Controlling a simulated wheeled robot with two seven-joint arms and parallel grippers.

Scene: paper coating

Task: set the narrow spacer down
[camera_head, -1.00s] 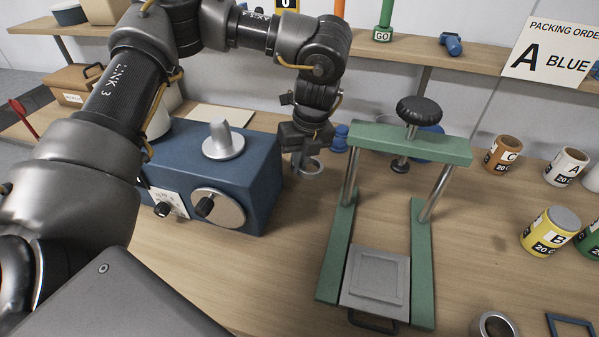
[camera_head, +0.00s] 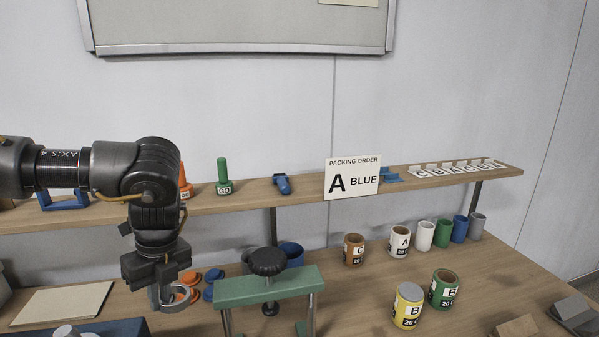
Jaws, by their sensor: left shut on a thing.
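My left gripper (camera_head: 160,284) points down at the lower left of the head view. It is shut on a grey metal ring, which I take to be the narrow spacer (camera_head: 180,304). The ring hangs at the fingertips, between the blue box at the bottom left and the green press. The fingers hide part of it. Whether it touches the worktop cannot be told. My right gripper is not in view.
The green press (camera_head: 262,288) with its black knob stands right of the gripper. Orange and blue caps (camera_head: 212,275) lie behind the ring. A blue box (camera_head: 120,328) shows at the bottom left. Several labelled cans, such as the yellow one (camera_head: 407,308), stand at right. A shelf (camera_head: 300,190) runs above.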

